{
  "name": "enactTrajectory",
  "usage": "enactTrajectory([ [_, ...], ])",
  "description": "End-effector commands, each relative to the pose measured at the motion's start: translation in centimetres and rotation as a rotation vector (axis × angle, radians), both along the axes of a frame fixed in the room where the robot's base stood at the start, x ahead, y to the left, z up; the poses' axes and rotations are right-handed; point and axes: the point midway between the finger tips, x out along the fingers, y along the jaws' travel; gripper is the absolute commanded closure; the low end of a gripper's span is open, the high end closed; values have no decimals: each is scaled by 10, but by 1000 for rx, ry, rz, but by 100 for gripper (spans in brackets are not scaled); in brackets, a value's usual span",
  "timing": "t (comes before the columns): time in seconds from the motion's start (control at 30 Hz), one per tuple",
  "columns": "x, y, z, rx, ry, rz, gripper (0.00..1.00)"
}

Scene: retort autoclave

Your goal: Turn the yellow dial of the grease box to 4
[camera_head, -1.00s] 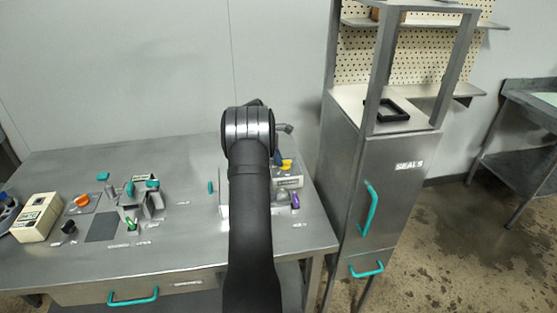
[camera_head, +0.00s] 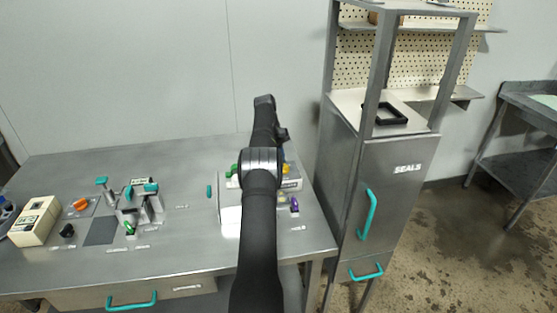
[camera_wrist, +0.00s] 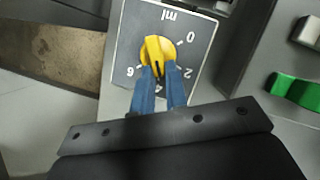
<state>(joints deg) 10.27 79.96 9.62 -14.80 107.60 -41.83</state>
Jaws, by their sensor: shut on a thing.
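The yellow dial (camera_wrist: 158,48) sits on the dark face (camera_wrist: 125,50) of the grease box, with 0, 2, 6 and "ml" marks around it. My gripper (camera_wrist: 162,70) has its blue fingers shut on the lower part of the dial's ridge. The ridge runs nearly up and down in the wrist view, and its lower end lies between the fingertips. The fingers partly cover the mark between 2 and 6. In the head view, a bit of the yellow dial (camera_head: 287,169) shows on the grease box (camera_head: 291,184) right of my arm, which hides most of my gripper.
A green part (camera_wrist: 293,90) lies right of the box in the wrist view. A purple-handled part (camera_head: 294,205) stands in front of the box. The tall SEALS cabinet (camera_head: 395,200) is close on the right.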

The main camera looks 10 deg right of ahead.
Motion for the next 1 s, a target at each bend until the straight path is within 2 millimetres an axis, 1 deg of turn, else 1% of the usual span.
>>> enactTrajectory([
  [0.2,1,-2,0,0,-1,-74,100],
  [0.37,1,-2,0,1,-1,-101,100],
  [0.83,1,-3,1,0,0,-109,100],
  [0.87,1,-3,1,0,0,-109,83],
  [0.9,1,-3,1,0,0,-109,76],
  [0.97,1,-3,0,0,0,-108,65],
  [1.0,1,-3,0,0,0,-108,65],
])
